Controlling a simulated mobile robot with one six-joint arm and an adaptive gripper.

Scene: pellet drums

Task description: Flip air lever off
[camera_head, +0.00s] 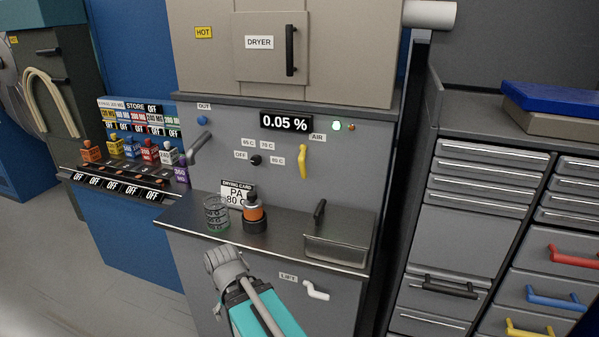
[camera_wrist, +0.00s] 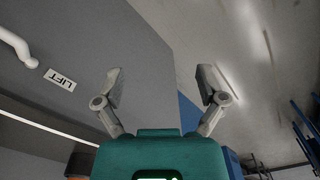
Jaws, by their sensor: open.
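The yellow air lever (camera_head: 302,161) is on the grey dryer panel, just below the AIR label (camera_head: 318,138). Its handle points downward. The air lever does not show in the wrist view.
A grey OUT handle (camera_head: 198,146) juts out left.

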